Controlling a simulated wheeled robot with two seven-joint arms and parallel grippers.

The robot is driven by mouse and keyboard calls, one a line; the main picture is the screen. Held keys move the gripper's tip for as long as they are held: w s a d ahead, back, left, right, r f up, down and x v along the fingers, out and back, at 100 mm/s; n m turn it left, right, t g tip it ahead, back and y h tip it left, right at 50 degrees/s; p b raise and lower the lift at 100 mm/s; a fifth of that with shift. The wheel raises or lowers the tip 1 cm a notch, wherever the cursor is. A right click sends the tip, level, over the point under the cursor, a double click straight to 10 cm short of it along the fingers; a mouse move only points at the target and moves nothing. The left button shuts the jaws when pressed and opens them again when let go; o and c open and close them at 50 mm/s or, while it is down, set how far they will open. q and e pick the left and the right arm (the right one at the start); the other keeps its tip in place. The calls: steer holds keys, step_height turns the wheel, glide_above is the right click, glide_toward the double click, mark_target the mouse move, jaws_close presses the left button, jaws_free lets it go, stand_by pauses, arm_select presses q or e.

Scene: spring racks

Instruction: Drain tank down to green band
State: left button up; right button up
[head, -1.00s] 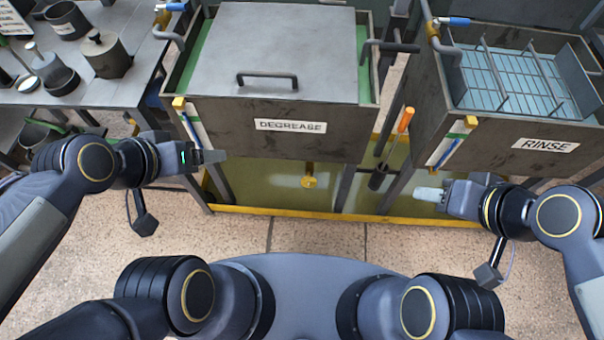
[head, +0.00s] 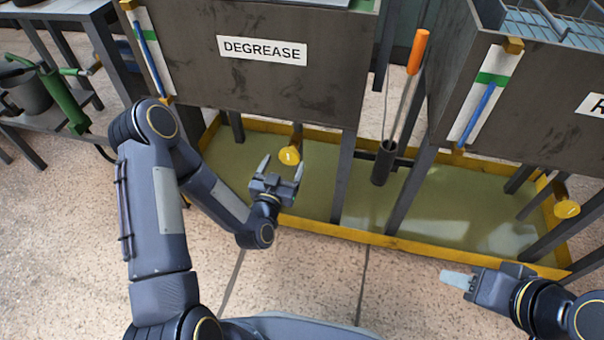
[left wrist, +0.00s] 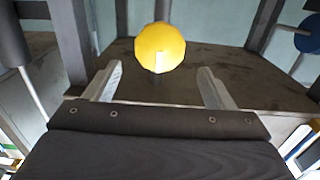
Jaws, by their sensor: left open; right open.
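The DEGREASE tank (head: 200,75) stands at the upper middle of the head view. A yellow drain knob (head: 290,156) hangs under the tank. My left gripper (head: 279,168) is open just in front of the knob, not touching it. In the left wrist view the knob (left wrist: 160,48) lies ahead, between and beyond the open fingers. My right gripper (head: 458,280) is empty at the lower right, away from the tanks.
A second tank (head: 530,75) stands at the right with its own gauge (head: 480,98) and yellow knob (head: 567,209). A yellow-rimmed catch basin (head: 400,243) lies beneath both. An orange-handled tool (head: 418,52) stands in a dark holder between the tanks.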

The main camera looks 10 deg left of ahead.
mark_target(291, 150)
arm_select(q)
steer(key=shift+s+d+f, duration=0.1)
steer(key=shift+d+f, duration=0.05)
steer(key=shift+f, duration=0.45)
steer(key=w+b, duration=0.1)
steer(key=w, duration=0.6)
steer(key=shift+w+d+r, duration=0.1)
steer(key=shift+w, duration=0.25)
steer(key=shift+n, duration=0.3)
steer(key=c, duration=1)
